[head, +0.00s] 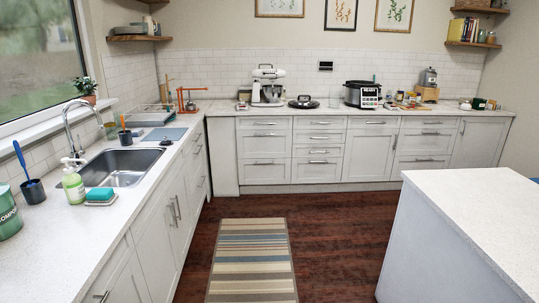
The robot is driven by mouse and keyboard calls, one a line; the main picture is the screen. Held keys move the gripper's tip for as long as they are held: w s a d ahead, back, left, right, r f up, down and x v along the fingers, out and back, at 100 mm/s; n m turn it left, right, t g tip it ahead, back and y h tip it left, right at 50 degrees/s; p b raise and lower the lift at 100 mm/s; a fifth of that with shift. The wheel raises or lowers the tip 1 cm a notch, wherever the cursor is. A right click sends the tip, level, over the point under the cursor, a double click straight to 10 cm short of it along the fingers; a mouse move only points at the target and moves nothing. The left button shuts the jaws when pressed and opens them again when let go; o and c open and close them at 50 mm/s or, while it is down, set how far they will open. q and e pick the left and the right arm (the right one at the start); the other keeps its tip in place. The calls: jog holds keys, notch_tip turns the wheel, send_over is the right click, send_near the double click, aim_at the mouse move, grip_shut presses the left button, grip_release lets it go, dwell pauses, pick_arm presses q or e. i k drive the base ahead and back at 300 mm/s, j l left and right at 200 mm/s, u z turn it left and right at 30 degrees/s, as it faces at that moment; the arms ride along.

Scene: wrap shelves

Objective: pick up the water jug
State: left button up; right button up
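I cannot make out a water jug anywhere in the head view. Neither my left nor my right gripper is in view. A green soap bottle (73,181) with a white pump stands upright on the left counter, in front of the sink (122,166). A green compost bin (8,213) is cut off by the left edge.
A white island (478,205) takes up the right foreground. A striped rug (252,260) lies on the open wooden floor. A white stand mixer (268,86) and a multicooker (362,94) stand on the back counter. A blue brush is in a dark cup (33,191).

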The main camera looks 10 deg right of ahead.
aim_at(335, 97)
jog(key=i+z, duration=0.15)
jog(key=i, duration=3.5)
jog(key=i+z, duration=0.2)
jog(key=i, duration=0.25)
jog(key=i+j+z, duration=0.1)
jog(key=i+z, duration=0.15)
jog(key=i, duration=0.2)
jog(key=i+j+z, duration=0.2)
jog(key=i, duration=0.25)
jog(key=i+j+z, duration=0.25)
jog(key=i, duration=0.2)
jog(key=i+j+z, duration=0.1)
jog(key=i+z, duration=0.2)
jog(key=i+j+z, duration=0.15)
jog(key=i+z, duration=0.15)
jog(key=i, duration=0.1)
